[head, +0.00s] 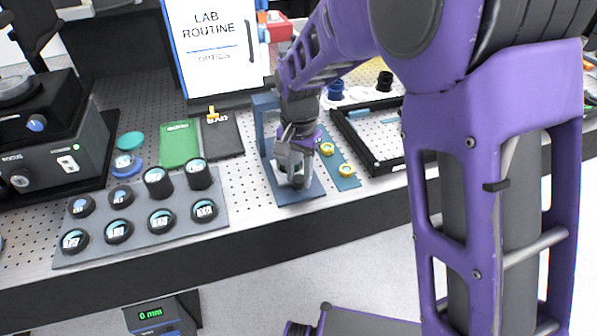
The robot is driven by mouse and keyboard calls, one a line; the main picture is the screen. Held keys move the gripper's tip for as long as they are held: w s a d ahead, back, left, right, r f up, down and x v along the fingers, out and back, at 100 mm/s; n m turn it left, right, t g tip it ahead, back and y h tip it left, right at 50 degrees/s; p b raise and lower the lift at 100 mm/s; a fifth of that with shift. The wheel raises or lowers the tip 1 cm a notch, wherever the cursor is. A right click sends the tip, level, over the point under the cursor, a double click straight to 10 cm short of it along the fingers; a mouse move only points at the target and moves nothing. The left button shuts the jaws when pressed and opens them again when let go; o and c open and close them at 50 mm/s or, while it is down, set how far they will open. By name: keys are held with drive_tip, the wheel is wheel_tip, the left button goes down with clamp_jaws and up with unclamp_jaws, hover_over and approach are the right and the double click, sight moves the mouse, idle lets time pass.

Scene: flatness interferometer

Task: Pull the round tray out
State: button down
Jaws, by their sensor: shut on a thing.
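My gripper (294,160) points down at the front of the bench, inside a blue-grey stand (296,193) with an upright back and a flat base. Its jaws are shut on a small part low in this stand. The fingers hide most of that part, so its shape is unclear. I cannot tell whether it belongs to a round tray. A grey instrument (62,150) marked FOCUS stands at the left, with a round dark-rimmed piece (15,90) on top, cut by the picture edge. My gripper is well to the right of it.
A grey rack (150,252) of several black round holders lies left of the stand. A green booklet (180,145) and a dark one (222,137) lie behind it. A blue strip (338,170) with yellow rings and a black frame (372,165) are close on the right.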

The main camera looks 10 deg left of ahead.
drive_tip(key=c, duration=0.5)
unclamp_jaws()
wheel_tip(320, 180, up, 18)
drive_tip(key=shift+f+p, duration=0.25)
drive_tip(key=shift+p, duration=0.35)
